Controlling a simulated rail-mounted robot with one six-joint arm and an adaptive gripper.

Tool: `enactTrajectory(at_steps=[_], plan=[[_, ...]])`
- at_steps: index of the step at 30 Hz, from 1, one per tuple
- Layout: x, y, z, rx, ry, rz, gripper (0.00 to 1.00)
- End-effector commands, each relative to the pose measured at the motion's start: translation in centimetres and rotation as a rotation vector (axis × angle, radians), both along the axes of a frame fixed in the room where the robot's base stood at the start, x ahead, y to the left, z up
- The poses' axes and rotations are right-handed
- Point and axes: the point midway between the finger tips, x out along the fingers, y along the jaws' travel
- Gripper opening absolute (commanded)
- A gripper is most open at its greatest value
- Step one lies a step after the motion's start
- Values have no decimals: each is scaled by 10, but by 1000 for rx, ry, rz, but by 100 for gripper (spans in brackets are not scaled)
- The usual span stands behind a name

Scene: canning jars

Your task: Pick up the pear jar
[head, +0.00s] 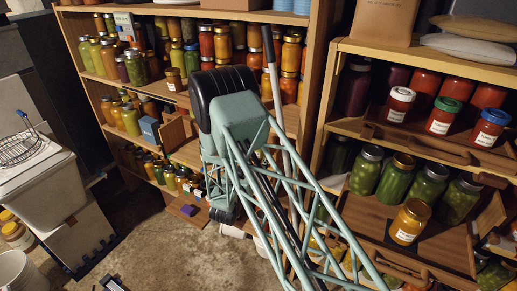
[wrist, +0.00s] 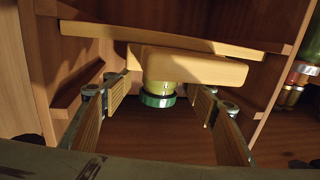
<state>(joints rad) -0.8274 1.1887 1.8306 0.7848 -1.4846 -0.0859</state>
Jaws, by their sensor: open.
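In the wrist view, my gripper (wrist: 160,110) is open, with a tan-padded finger on each side and nothing between the pads. Beyond the fingertips, inside a wooden shelf bay, is a green-banded round thing (wrist: 157,99) that looks like a jar lid or jar end. I cannot tell whether this is the pear jar; no label is readable. In the head view, my teal lattice arm reaches toward the left shelves, and my gripper cannot be made out.
The left shelving (head: 95,80) holds many jars. The right shelving (head: 340,120) holds dark, red and green jars and one labelled amber jar (head: 410,222) in front. A wire basket (head: 20,148) sits on a white bin (head: 40,180) at left. Some concrete floor (head: 165,250) is clear.

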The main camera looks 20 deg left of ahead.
Motion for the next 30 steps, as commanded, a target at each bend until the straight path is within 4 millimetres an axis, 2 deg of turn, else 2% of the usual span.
enactTrajectory(at_steps=[11,24,30], plan=[[3,0,0,0,0,-1,53],[42,2,2,0,0,-1,53],[52,3,2,-1,0,-1,53]])
